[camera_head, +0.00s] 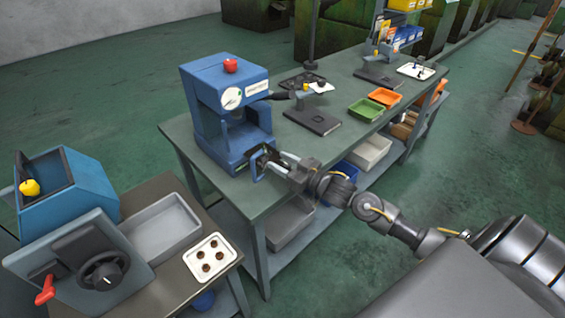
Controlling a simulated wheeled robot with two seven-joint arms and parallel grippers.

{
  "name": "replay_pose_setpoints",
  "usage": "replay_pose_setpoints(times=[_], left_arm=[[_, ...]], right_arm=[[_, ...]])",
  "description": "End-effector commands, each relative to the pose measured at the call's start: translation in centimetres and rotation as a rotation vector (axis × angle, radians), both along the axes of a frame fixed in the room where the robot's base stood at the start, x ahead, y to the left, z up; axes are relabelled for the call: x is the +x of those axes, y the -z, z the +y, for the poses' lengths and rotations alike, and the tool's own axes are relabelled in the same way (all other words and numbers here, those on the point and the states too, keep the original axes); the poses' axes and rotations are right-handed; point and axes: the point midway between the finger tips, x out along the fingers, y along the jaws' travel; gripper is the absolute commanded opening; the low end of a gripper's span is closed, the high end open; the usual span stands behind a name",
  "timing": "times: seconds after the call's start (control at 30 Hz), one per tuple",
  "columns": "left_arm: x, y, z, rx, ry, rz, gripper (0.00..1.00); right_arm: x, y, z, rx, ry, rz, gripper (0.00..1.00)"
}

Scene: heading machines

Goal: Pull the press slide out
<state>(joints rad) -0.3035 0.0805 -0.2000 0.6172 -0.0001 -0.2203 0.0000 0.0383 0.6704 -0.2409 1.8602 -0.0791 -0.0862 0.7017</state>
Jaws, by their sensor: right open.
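The blue press (208,95) stands on the near end of the workbench, with a red knob on top and a round dial on its front. Its slide (256,166) is a small blue part low at the front right of the press, partly hidden by the gripper. My right gripper (272,158) reaches in from the right, with its open fingers at the slide. I cannot tell whether the fingers touch it. My left gripper is out of view.
The workbench (340,85) holds a dark flat device (312,120), a green tray (365,110) and an orange tray (384,97). At left, a lower table holds another blue machine (75,215), a grey tray (160,228) and a white tray of small parts (211,242).

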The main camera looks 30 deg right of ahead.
Motion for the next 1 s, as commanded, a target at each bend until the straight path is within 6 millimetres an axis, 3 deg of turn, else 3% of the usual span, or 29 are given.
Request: replay_pose_setpoints(times=[0.27,0.7,1.0], left_arm=[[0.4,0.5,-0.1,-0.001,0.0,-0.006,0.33],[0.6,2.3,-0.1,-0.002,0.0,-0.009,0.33],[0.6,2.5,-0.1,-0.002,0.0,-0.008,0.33]], right_arm=[[-1.4,0.3,-0.6,-0.003,0.001,0.002,0.45],[-8.7,0.3,-3.4,-0.001,0.0,0.004,0.45],[-10.1,0.0,-3.9,0.0,-0.001,0.0,0.45]])
